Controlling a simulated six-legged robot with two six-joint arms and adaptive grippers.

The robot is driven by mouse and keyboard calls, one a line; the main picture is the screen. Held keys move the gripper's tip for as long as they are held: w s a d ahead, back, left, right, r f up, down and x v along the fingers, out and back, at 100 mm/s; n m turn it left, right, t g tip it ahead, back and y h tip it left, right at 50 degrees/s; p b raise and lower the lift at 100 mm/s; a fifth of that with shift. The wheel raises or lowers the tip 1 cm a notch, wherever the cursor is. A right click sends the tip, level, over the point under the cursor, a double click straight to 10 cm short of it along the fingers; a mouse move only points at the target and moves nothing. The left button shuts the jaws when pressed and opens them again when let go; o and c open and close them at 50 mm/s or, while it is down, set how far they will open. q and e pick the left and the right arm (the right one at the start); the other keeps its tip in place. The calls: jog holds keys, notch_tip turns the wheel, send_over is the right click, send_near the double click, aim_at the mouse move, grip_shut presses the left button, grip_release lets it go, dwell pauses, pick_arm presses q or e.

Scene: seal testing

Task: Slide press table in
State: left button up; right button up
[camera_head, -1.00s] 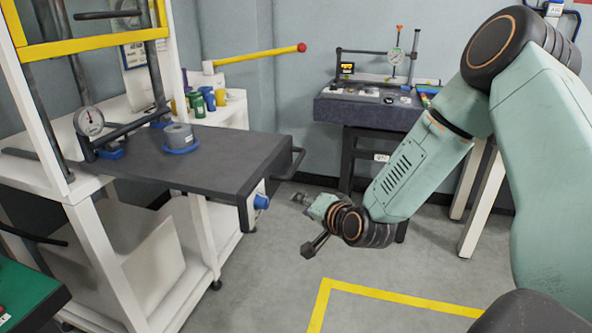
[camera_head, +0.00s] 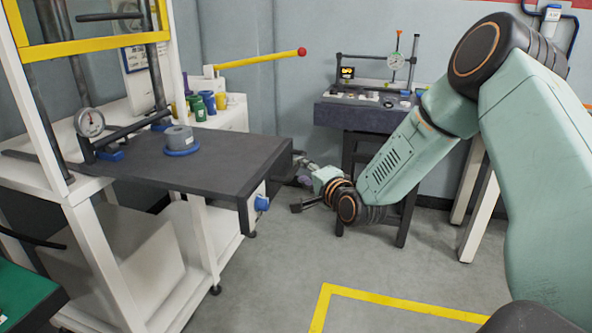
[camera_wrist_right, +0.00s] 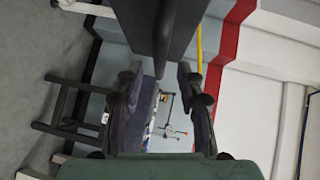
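The press table (camera_head: 225,165) is a dark grey slab drawn out to the right from the white press frame (camera_head: 95,225). A grey round part on a blue base (camera_head: 180,142) sits on it. My right gripper (camera_head: 303,167) is at the slab's right end, by its handle, which is mostly hidden there. In the right wrist view the gripper's fingers (camera_wrist_right: 162,88) are apart, and the dark slab (camera_wrist_right: 165,25) reaches down towards the gap between them. I cannot tell whether they touch it. My left gripper is not in view.
A blue knob (camera_head: 262,203) sits under the slab's right end. A dark bench (camera_head: 365,115) with a dial gauge stands at the back. A yellow bar with a red end (camera_head: 260,59) reaches out behind the slab. The floor in front is clear, with yellow tape (camera_head: 400,306).

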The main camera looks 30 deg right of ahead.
aim_at(298, 168)
jog(key=shift+w+d+f+b, duration=0.1)
jog(key=shift+w+f+b, duration=0.05)
jog(key=shift+w, duration=0.6)
jog(key=shift+w+d+f+b, duration=0.1)
jog(key=shift+w+b, duration=0.1)
jog(key=shift+w, duration=0.55)
jog(key=shift+w+d+f+b, duration=0.1)
jog(key=shift+w+f+b, duration=0.05)
jog(key=shift+w, duration=0.6)
grip_shut()
